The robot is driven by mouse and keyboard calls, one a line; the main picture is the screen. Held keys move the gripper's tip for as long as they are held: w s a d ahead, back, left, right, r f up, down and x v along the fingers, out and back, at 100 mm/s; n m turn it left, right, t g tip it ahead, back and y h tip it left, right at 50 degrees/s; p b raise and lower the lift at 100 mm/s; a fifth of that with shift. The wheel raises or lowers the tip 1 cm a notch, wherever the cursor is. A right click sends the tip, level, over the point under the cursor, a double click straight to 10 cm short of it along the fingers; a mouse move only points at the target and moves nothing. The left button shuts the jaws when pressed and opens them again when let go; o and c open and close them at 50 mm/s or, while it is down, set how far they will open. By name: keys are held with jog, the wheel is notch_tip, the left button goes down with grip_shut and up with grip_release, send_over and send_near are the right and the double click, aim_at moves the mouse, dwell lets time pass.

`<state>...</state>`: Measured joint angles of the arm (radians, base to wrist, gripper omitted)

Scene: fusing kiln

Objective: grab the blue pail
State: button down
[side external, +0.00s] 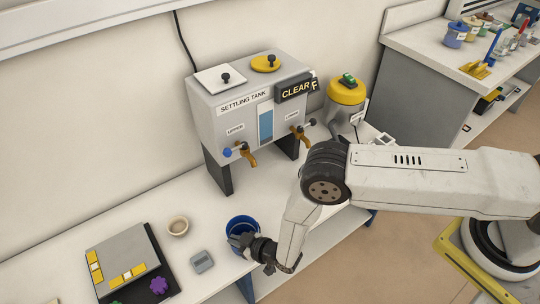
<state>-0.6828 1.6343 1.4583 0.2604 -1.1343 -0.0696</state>
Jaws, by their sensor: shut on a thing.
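The blue pail (240,222) stands on the white bench near its front edge, below the settling tank. Its open top and dark blue inside show. My gripper (243,243) reaches it from the front right and is shut on the pail at its near side. The fingertips are dark and small here, and the pail's lower near part is hidden behind them. I cannot tell whether the pail's base touches the bench.
The grey settling tank (230,117) with two taps stands behind the pail. A small beige cup (177,226), a grey box-like device (202,261) and a dark-framed panel (122,262) lie to the left. A yellow-lidded canister (346,92) stands at the right.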

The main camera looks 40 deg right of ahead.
jog(key=shift+s+d+f, duration=0.15)
jog(key=shift+d, duration=0.05)
jog(key=shift+a+r, duration=0.1)
jog(key=shift+r, duration=0.75)
jog(key=s+d+r, duration=0.6)
jog(key=s+r, duration=0.5)
jog(key=s, duration=0.1)
jog(key=shift+d+r, duration=0.25)
jog(key=shift+d, duration=0.05)
